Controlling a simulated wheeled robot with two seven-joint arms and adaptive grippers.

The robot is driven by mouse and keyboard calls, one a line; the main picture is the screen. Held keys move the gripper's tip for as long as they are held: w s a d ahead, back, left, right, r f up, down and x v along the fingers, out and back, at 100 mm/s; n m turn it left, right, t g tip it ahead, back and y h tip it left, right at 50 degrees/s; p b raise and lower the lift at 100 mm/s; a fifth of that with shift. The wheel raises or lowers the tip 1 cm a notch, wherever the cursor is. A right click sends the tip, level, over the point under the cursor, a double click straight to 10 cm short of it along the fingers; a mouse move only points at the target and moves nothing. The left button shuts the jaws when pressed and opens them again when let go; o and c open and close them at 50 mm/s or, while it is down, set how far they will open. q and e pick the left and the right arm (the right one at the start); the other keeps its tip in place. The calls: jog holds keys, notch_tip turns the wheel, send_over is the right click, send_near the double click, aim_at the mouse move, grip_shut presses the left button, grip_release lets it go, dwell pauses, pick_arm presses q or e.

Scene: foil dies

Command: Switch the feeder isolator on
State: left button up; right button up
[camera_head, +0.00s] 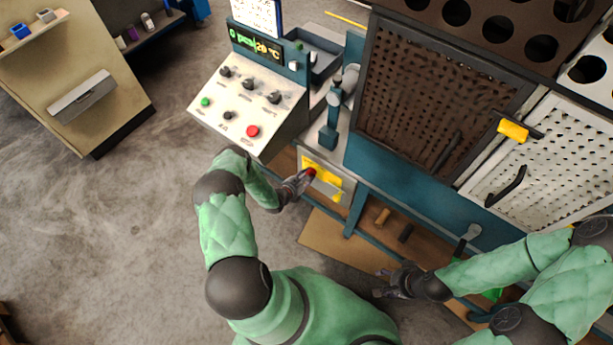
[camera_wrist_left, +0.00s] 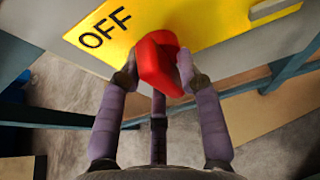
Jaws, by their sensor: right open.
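The feeder isolator is a yellow plate (camera_head: 331,187) on the front of the blue bench, with a red rotary handle (camera_head: 311,172). In the left wrist view the red handle (camera_wrist_left: 160,62) fills the middle, and the word OFF stands on the yellow plate (camera_wrist_left: 205,18) to its left. My left gripper (camera_head: 304,177) is at the handle; its fingers (camera_wrist_left: 157,68) lie on both sides of it and appear closed on it. The ON mark cannot be made out. My right gripper (camera_head: 388,284) is open and empty, low in front of the bench.
A sloped control panel (camera_head: 247,103) with knobs and a red button stands left of the isolator. Perforated dark (camera_head: 430,95) and white (camera_head: 560,160) panels are on the right.

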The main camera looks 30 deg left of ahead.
dwell(0.3)
pick_arm(q)
jog(key=v, duration=1.2)
jog(key=shift+d, duration=0.1)
